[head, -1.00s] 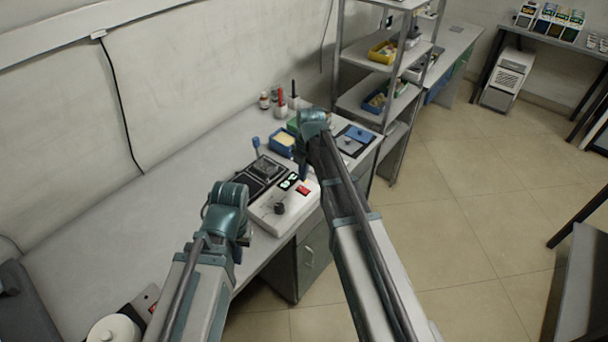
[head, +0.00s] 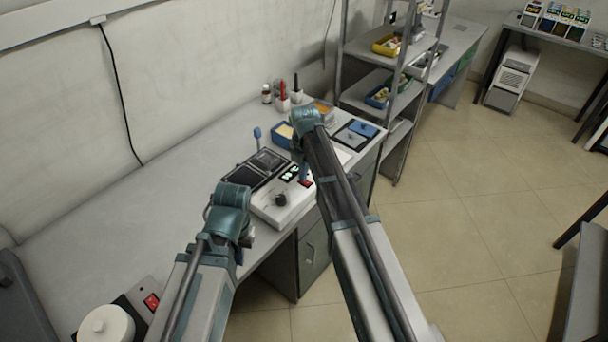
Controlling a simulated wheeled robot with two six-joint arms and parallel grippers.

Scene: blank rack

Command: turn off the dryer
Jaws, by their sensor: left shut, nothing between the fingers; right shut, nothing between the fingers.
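A white device (head: 268,211) that appears to be the dryer sits at the table's front edge, with a lit green display (head: 290,174), a black knob (head: 280,200) and a red switch (head: 307,184). My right gripper (head: 304,177) is shut and points down at the red switch, partly covering it. I cannot tell whether it touches the switch. My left gripper (head: 246,240) is shut and empty, left of the device near the table edge; its fingers are mostly hidden by its own wrist.
A white round-topped unit (head: 106,328) with another red switch (head: 151,301) stands at the lower left. Black trays (head: 262,162), a blue bin (head: 281,137) and bottles lie behind the device. A metal shelf (head: 375,85) stands beyond. The table's left part is clear.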

